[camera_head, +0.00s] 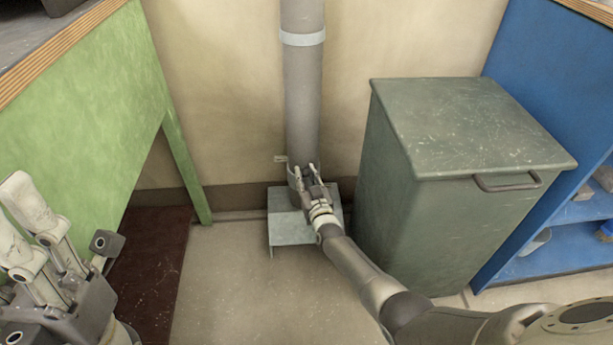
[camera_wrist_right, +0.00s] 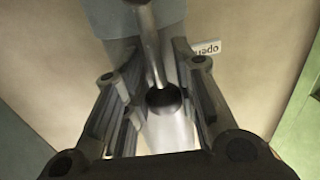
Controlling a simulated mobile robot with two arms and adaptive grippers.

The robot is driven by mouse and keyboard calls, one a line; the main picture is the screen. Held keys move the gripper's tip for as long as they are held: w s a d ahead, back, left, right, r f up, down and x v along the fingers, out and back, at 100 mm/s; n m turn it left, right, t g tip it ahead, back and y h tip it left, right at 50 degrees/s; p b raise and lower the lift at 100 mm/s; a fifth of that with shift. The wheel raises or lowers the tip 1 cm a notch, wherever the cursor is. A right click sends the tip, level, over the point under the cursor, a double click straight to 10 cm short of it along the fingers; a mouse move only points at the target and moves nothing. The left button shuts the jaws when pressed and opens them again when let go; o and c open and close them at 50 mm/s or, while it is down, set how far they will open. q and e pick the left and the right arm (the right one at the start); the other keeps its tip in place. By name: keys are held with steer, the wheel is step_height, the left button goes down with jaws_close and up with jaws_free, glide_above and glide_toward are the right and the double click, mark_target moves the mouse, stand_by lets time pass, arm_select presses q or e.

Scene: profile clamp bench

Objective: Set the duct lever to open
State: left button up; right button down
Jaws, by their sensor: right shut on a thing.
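The grey duct (camera_head: 303,95) runs down the wall to a grey metal box (camera_head: 290,232) near the floor. My right gripper (camera_head: 305,172) is at the duct's lower end, in front of it. In the right wrist view, the lever, a slim metal rod (camera_wrist_right: 149,45), runs between the fingers, and my gripper is shut on it. A small white label reading "open" (camera_wrist_right: 207,48) shows upside down beside the fingers. In the head view the gripper hides most of the lever, and a small tag (camera_head: 280,159) is left of the duct. My left gripper (camera_head: 68,222) is open and empty at lower left.
A grey-green lidded bin (camera_head: 420,215) with a handle stands close right of my right arm. A blue shelf unit (camera_head: 550,85) is farther right. A green bench side (camera_head: 90,110) and leg stand left. The floor (camera_head: 225,290) before the box is clear.

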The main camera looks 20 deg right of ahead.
steer(key=shift+a, duration=0.15)
steer(key=c, duration=1.2)
jaws_free()
steer(key=shift+w, duration=0.1)
steer(key=shift+s+f, duration=0.1)
steer(key=shift+s, duration=0.45)
steer(key=s, duration=1.1)
steer(key=shift+a, duration=0.3)
steer(key=shift+r, duration=0.2)
